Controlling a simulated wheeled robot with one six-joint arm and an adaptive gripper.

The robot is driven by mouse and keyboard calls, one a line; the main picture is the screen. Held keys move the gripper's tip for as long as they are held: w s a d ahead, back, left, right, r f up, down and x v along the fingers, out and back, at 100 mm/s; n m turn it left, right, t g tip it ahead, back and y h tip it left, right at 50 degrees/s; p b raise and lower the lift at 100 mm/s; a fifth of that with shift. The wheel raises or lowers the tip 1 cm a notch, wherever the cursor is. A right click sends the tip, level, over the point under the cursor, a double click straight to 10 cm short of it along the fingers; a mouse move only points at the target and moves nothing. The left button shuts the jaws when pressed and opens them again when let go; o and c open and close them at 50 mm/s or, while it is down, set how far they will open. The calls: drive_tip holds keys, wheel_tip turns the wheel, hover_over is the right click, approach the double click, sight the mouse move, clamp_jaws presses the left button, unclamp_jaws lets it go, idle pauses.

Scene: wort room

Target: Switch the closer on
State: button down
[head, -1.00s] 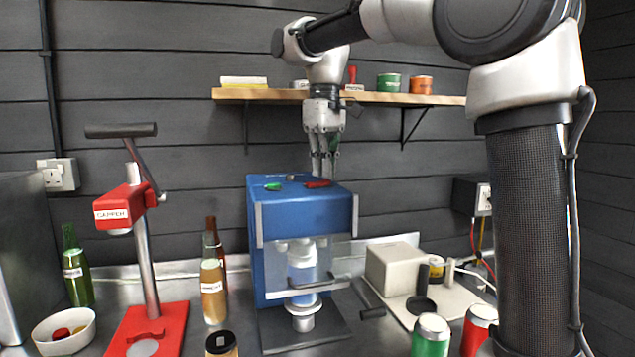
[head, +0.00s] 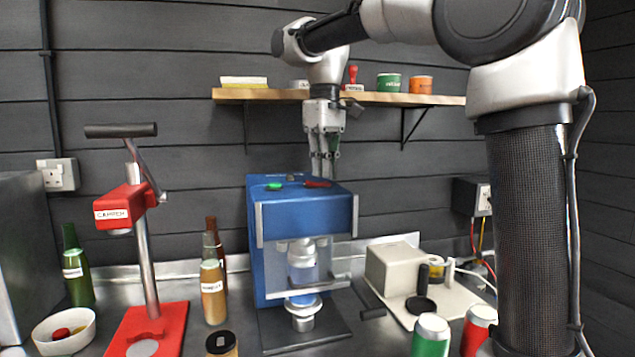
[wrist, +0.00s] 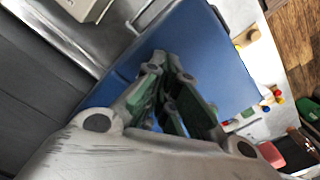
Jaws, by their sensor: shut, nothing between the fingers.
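The closer looks to be the blue machine (head: 300,219) in the middle of the bench. Its top carries a green button (head: 274,186) at the left and a red control (head: 317,184) at the right. A silver and clear cylindrical part (head: 302,265) shows in its front bay, above a round pedestal (head: 303,307). My gripper (head: 322,175) points down at the machine's top, near its back edge. Its fingers are shut and empty. In the wrist view the gripper (wrist: 165,65) is over the blue top; contact cannot be told, and the buttons cannot be made out there.
A red capper (head: 124,214) and bottles (head: 213,292) stand left. A beige device (head: 392,270) is at right, with a green can (head: 431,337) and a red can (head: 478,330) in front. A shelf (head: 270,94) with small items runs behind my gripper.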

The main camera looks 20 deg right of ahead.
drive_tip(key=shift+r, duration=2.95)
drive_tip(key=s+d+f+m+t, duration=0.2)
drive_tip(key=s+d+f+m, duration=0.1)
drive_tip(key=s+d+f, duration=0.4)
drive_tip(key=s+d+f+m+t, duration=0.2)
drive_tip(key=s+d+f, duration=0.6)
drive_tip(key=s+f, duration=0.6)
drive_tip(key=s+m, duration=0.1)
drive_tip(key=s, duration=0.2)
drive_tip(key=shift+f, duration=0.2)
